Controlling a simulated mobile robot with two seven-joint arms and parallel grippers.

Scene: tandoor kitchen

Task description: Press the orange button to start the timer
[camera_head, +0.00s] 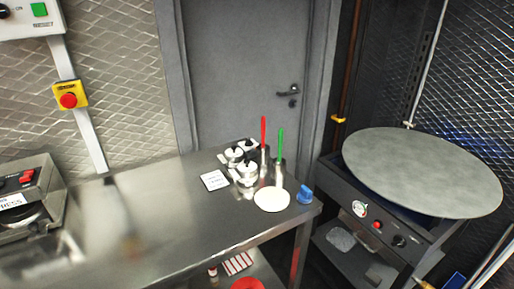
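I cannot make out a clearly orange button or a labelled timer. A round red button (68,100) sits on a yellow box on the tiled wall at the left. A metal machine (30,205) at the left edge carries red switches (27,178) and a label partly reading "RESS". A small blue object (305,195) stands at the counter's right corner; its kind is unclear. Neither of my grippers is in view.
The steel counter (170,235) is mostly clear in the middle. Toward its right end are a white card (214,180), lidded pots (244,172), red- and green-handled utensils and a pale disc (271,199). A large round griddle (425,170) stands right. A grey door (240,75) is behind.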

